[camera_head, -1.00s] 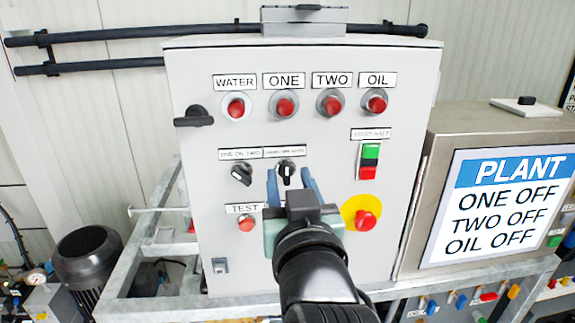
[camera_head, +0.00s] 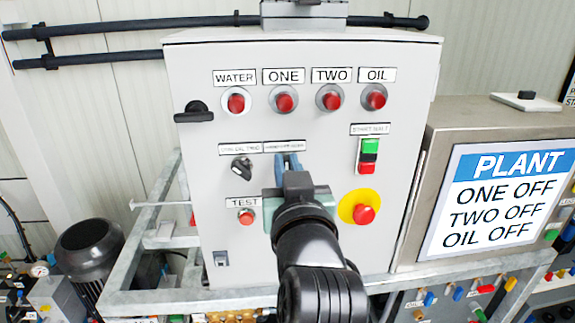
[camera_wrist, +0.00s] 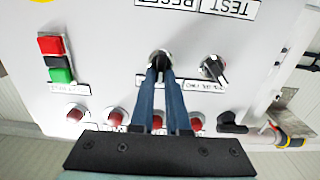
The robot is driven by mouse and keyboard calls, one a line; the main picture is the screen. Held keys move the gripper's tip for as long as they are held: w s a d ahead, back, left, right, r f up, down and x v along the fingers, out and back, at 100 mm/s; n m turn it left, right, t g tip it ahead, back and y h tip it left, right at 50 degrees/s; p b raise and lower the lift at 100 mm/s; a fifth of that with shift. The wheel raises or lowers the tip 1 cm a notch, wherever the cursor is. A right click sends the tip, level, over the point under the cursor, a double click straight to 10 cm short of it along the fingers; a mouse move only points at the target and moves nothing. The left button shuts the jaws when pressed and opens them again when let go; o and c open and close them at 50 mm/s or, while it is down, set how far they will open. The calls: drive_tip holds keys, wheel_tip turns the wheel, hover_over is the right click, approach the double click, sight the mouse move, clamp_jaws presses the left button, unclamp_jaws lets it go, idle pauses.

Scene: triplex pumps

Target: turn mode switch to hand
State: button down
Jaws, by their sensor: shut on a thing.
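The mode switch (camera_wrist: 160,57) is a small black rotary knob on the grey control panel (camera_head: 215,150). In the wrist view my gripper (camera_wrist: 160,72) has its two blue fingers close together on this knob. In the head view my gripper (camera_head: 289,163) reaches the panel just below the right-hand small label, and its fingers and body hide the knob. The knob's pointer direction cannot be made out. A second black rotary switch (camera_head: 242,168) with a pale pointer sits to the left, apart from my fingers; it also shows in the wrist view (camera_wrist: 212,67).
A red TEST button (camera_head: 247,216) is below left. A red emergency button (camera_head: 364,214) on a yellow disc is at right, under the green and red start/halt buttons (camera_head: 368,156). Red lamps (camera_head: 285,102) line the top. A black handle (camera_head: 194,113) juts out at left.

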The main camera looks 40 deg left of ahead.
drive_tip(key=shift+f+n+b, duration=0.1)
drive_tip(key=shift+n+b, duration=0.2)
drive_tip(key=shift+b, duration=0.1)
drive_tip(key=n+b, duration=0.4)
drive_tip(key=n, duration=0.1)
drive_tip(key=n+b, duration=0.2)
drive_tip(key=shift+s+a+f+n, duration=0.15)
drive_tip(key=shift+s+a+n, duration=0.15)
drive_tip(key=shift+s+n, duration=0.1)
drive_tip(key=shift+n, duration=0.3)
drive_tip(key=c, duration=0.9)
unclamp_jaws()
